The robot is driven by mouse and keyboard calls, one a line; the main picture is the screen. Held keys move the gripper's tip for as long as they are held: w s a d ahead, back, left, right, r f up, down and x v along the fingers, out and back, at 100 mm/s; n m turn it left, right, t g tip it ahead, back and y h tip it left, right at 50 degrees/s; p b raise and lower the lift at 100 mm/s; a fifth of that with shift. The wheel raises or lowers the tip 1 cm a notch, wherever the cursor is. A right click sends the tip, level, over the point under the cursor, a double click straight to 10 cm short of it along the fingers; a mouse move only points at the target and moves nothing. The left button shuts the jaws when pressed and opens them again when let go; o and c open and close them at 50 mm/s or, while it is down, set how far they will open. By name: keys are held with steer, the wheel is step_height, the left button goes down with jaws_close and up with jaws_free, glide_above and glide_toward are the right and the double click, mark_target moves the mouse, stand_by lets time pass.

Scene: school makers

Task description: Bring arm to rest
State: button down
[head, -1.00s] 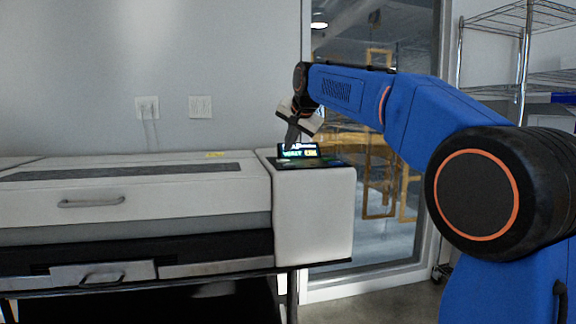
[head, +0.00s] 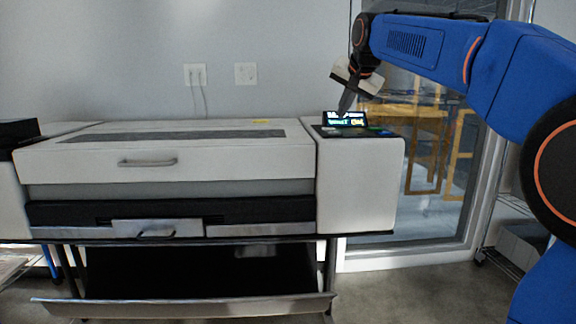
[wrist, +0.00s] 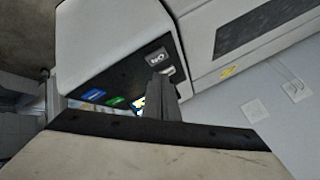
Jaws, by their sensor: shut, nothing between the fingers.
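My blue arm reaches in from the right in the head view, with its wrist bent down. My gripper (head: 346,103) is shut and empty, pointing down just above the control panel (head: 353,131) on the right end of a large white printer (head: 362,185). The panel has a small lit screen (head: 345,118). In the wrist view the shut fingers (wrist: 160,97) stand in front of the panel (wrist: 122,88) and hide part of its screen. Whether the fingertips touch the panel cannot be told.
The printer's long body (head: 220,160) fills the left and middle, with an open dark catch tray (head: 190,303) below. Wall outlets (head: 195,75) are behind it. A glass door (head: 440,200) stands behind the arm at right. The floor at the front right is bare.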

steer(key=s+d+f+n+g, duration=0.2)
steer(key=s+d+f+n, duration=0.1)
steer(key=s+f, duration=1.6)
steer(key=s+d+f+n+g, duration=0.2)
steer(key=s+d+f+n, duration=0.1)
steer(key=s+f, duration=1.7)
steer(key=s+n, duration=0.1)
steer(key=s, duration=0.5)
steer(key=shift+s+h, duration=0.35)
steer(key=shift+h, duration=0.05)
